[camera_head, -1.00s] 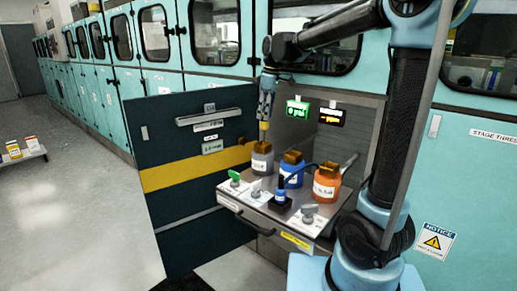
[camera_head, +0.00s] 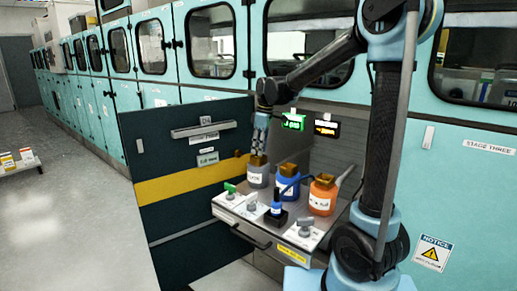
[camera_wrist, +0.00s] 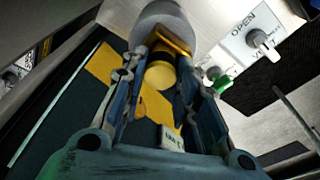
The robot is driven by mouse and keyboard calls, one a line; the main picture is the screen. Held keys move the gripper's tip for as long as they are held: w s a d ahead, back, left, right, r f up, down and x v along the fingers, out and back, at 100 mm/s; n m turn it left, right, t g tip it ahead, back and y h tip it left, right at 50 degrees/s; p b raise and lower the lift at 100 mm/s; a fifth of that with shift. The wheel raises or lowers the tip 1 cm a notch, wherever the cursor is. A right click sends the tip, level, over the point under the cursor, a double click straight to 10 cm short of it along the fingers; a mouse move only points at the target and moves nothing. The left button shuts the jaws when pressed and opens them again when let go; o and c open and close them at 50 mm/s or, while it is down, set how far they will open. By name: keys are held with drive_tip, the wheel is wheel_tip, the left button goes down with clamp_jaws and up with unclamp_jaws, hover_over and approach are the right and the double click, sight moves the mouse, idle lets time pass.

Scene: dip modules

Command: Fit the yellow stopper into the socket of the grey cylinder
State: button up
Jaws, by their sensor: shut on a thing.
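The grey cylinder (camera_head: 258,177) stands upright at the back left of the metal shelf, with a brown-yellow socket on top. My gripper (camera_head: 259,150) is just above it, pointing down. In the wrist view my gripper (camera_wrist: 163,72) is shut on the yellow stopper (camera_wrist: 160,75), which has a dark band. The stopper lies close to the angular socket (camera_wrist: 174,38) of the grey cylinder (camera_wrist: 160,10). In the head view the stopper cannot be made out clearly. I cannot tell whether its end is inside the socket.
A blue cylinder (camera_head: 287,174) and an orange cylinder (camera_head: 322,196) stand to the right on the shelf. A dark blue connector block (camera_head: 276,213) and several valve handles, one green (camera_head: 229,190), are at the front. A dark panel (camera_head: 190,165) stands left of the shelf.

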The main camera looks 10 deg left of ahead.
drive_tip(key=o, duration=1)
drive_tip(key=shift+o, duration=0.2)
wheel_tip(320, 180, up, 12)
drive_tip(key=d, duration=0.1)
drive_tip(key=shift+d, duration=0.4)
